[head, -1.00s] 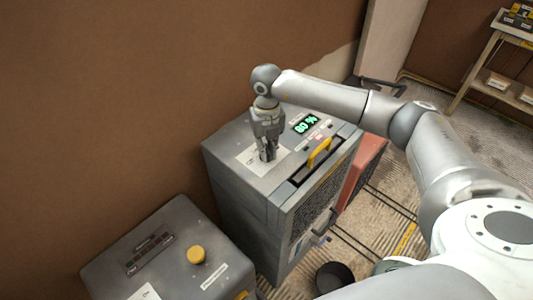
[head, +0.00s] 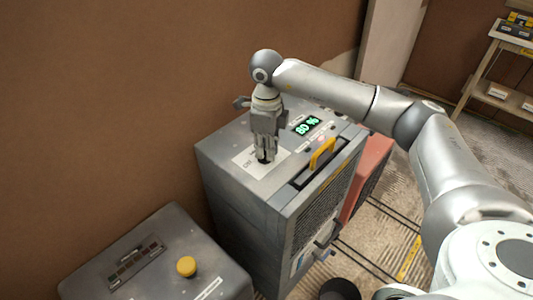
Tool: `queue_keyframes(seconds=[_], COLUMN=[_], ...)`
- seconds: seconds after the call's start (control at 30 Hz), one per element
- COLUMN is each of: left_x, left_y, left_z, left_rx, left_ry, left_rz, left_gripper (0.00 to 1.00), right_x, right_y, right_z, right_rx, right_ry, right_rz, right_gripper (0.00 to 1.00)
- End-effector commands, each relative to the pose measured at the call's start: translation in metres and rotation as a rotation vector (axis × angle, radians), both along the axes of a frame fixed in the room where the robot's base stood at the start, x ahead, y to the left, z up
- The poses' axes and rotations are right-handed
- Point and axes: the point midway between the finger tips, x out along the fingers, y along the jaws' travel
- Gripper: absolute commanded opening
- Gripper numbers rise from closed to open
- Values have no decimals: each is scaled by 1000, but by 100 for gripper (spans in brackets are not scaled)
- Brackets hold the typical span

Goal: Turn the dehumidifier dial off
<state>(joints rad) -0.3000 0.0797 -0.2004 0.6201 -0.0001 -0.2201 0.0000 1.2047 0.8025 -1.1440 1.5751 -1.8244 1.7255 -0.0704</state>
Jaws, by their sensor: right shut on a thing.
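The dehumidifier (head: 228,178) is a grey box standing against the brown wall in the middle of the head view. Its top carries a lit green display (head: 307,125) reading 80 % and a white label plate (head: 246,164). My right gripper (head: 265,156) points down onto this plate and is shut on the dark dial (head: 264,161). The fingers hide most of the dial, so I cannot tell where it points. My left gripper is not in view.
A yellow handle (head: 323,153) stands up beside the display. A lower grey box with a yellow knob (head: 186,266) is at bottom left. A red machine (head: 372,166) stands behind the dehumidifier. A dark bucket (head: 340,289) is on the floor. A shelf (head: 490,75) is at far right.

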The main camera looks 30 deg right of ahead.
Motion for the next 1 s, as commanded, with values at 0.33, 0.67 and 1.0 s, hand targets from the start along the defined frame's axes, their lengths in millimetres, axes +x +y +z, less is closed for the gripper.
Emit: queue_keyframes(seconds=[0.33,0.67,1.0], left_x=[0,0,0], left_y=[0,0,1], left_z=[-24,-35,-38], left_rx=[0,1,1], left_ry=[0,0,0], left_rz=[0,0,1], left_gripper=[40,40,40], right_x=[3,3,4], right_y=[-1,-1,-1], right_z=[-1,0,1], right_rx=[1,1,2], right_ry=[-6,-5,-6], right_rz=[315,531,622], right_gripper=[0,0,0])
